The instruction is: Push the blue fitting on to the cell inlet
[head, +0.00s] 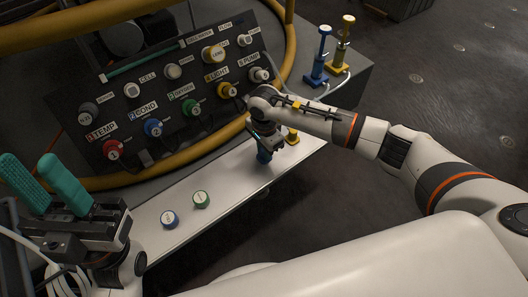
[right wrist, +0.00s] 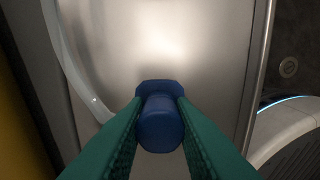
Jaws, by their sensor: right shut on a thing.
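My right gripper (head: 265,147) is shut on the blue fitting (head: 264,157) over the white shelf in the head view. In the right wrist view the blue fitting (right wrist: 160,125) sits between the two teal fingers, with a wider faceted collar at its far end. I cannot tell whether it touches the shelf. A grey-white knob (head: 131,90) is beside the label CELL on the dark panel; I cannot tell if this is the cell inlet. My left gripper (head: 42,178) is at the lower left, its teal fingers apart and empty.
The dark panel (head: 125,125) carries several coloured knobs. Blue (head: 321,58) and yellow (head: 341,48) posts stand behind. A yellow hose (head: 205,147) runs under the panel.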

